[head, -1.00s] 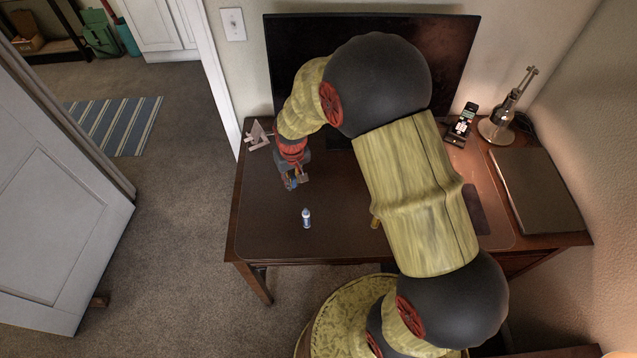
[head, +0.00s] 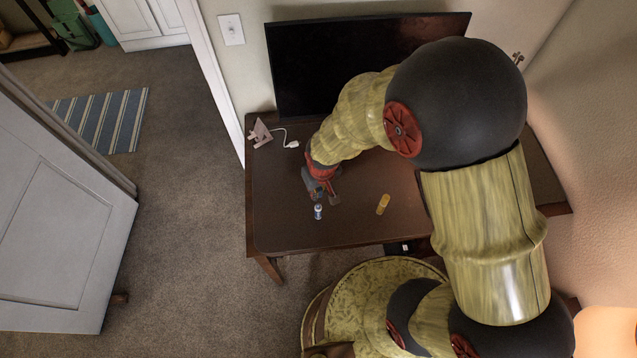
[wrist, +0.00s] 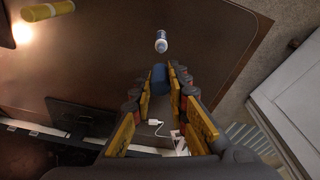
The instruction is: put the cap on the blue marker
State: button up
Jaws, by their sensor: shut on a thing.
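The marker (head: 318,211), white with blue parts, appears to stand upright on the brown blotter (head: 290,228) near the desk's front left. It also shows in the wrist view (wrist: 161,42), just beyond my fingertips. My gripper (wrist: 160,82) is shut on a dark blue cap (wrist: 160,76), held between the fingertips. In the head view my gripper (head: 325,197) is just behind the marker and slightly to its right. In the wrist view a gap shows between cap and marker. The cap cannot be made out clearly in the head view.
A yellow cylinder (head: 383,204) lies on the blotter to the right of the marker. A pale stand (head: 259,134) and a white cable plug (head: 293,144) are at the back left. A monitor (head: 330,70) stands behind. The front left of the blotter is clear.

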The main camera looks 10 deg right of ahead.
jog(key=shift+s+f, duration=0.1)
jog(key=shift+f, duration=0.05)
dwell(0.3)
jog(key=b, duration=0.5)
send_over(318, 204)
jog(key=shift+s+f, duration=0.1)
jog(key=shift+f, duration=2.7)
jog(key=shift+f+b, duration=1)
jog(key=shift+f, duration=0.5)
jog(key=o, duration=0.7)
jog(key=shift+c, duration=0.2)
jog(key=shift+o, duration=0.5)
jog(key=shift+r, duration=0.2)
notch_tip(318, 204, up, 12)
jog(key=s, duration=0.1)
jog(key=shift+s+d+f, duration=0.2)
jog(key=shift+s+f, duration=0.05)
jog(key=shift+s, duration=0.15)
